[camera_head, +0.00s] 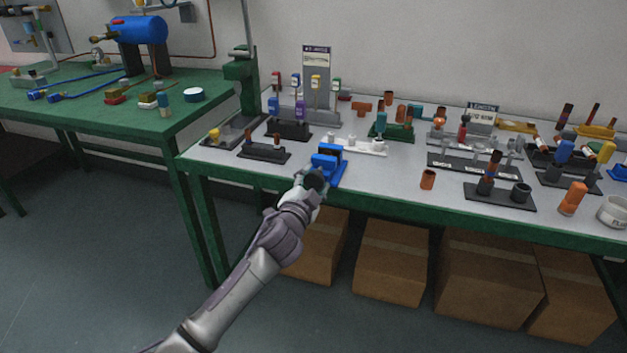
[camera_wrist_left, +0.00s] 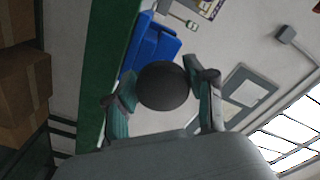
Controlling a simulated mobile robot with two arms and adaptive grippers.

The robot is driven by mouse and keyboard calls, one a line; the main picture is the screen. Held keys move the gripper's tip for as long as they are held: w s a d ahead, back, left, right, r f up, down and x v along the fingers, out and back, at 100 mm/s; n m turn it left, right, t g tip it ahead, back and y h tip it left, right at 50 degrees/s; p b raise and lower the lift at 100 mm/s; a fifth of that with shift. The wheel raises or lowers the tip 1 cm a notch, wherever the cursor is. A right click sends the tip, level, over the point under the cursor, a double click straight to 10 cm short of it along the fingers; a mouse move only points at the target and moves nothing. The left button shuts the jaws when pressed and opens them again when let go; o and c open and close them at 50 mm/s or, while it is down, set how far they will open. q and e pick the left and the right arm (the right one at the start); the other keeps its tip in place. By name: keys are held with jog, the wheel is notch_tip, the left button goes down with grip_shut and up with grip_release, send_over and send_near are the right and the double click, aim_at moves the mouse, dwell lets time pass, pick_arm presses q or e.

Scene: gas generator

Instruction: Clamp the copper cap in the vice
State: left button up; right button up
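The blue vice (camera_head: 328,160) stands at the front edge of the grey table top. Its blue body also shows in the left wrist view (camera_wrist_left: 150,45), behind a round dark knob (camera_wrist_left: 163,85). My left gripper (camera_head: 314,181) is at the near side of the vice. In the left wrist view its two fingers (camera_wrist_left: 163,92) lie on either side of the knob and appear to grip it. A small copper cap (camera_head: 428,179) stands upright on the table, right of the vice and apart from it. I cannot make out what is between the vice's jaws. My right gripper is out of view.
A black holder (camera_head: 264,153) stands left of the vice and a white rack (camera_head: 360,146) behind it. A black holder (camera_head: 500,196) with fittings stands further right. Cardboard boxes (camera_head: 390,262) sit under the table. The table around the copper cap is clear.

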pick_arm(q)
jog(key=shift+o, duration=1.3)
jog(key=v, duration=1.2)
